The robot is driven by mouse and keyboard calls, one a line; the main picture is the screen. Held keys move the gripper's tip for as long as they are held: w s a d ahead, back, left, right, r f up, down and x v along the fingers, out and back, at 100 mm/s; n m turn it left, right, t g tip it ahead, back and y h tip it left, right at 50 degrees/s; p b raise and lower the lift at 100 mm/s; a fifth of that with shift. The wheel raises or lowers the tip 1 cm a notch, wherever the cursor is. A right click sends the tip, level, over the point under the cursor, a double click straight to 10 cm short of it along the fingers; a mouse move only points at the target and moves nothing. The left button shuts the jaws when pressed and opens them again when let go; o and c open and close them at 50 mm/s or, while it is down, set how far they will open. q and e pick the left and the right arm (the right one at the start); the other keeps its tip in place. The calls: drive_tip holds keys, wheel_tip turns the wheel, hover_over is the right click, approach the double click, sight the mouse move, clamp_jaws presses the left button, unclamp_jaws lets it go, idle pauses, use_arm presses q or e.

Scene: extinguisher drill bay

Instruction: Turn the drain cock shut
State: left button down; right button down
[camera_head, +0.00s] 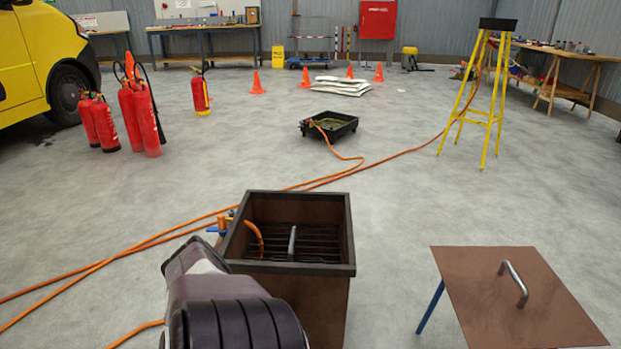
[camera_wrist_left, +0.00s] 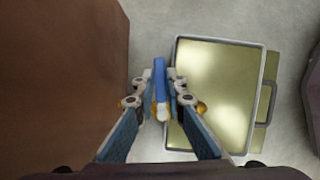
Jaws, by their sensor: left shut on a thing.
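In the left wrist view my left gripper (camera_wrist_left: 160,88) has its two fingers closed on a blue lever handle (camera_wrist_left: 160,70), which I take to be the drain cock's. Brass-coloured parts show on both sides of the fingers, and a pale tip lies between them. The cock's body is mostly hidden by the fingers. In the head view my left arm covers the area in front of the brown box (camera_head: 342,268), and its gripper is hidden there. My right gripper is not in view.
A shallow tray with a yellowish inside (camera_wrist_left: 218,90) lies below, right of the fingers. The box wall (camera_wrist_left: 60,75) is close on the left. A blue-handled fitting (camera_head: 214,229) with an orange hose sits at the box's left rim.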

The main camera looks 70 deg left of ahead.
use_arm(q)
drive_tip(key=shift+d+m, duration=0.2)
drive_tip(key=shift+m, duration=0.3)
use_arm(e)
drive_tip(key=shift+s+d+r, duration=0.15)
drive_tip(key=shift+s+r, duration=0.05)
use_arm(q)
drive_tip(key=shift+d+h, duration=0.1)
drive_tip(key=shift+h, duration=0.2)
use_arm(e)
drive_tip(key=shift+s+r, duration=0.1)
use_arm(q)
drive_tip(key=c, duration=2)
unclamp_jaws()
drive_tip(key=shift+o, duration=0.2)
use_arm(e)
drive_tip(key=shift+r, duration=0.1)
use_arm(q)
drive_tip(key=shift+v, duration=3.7)
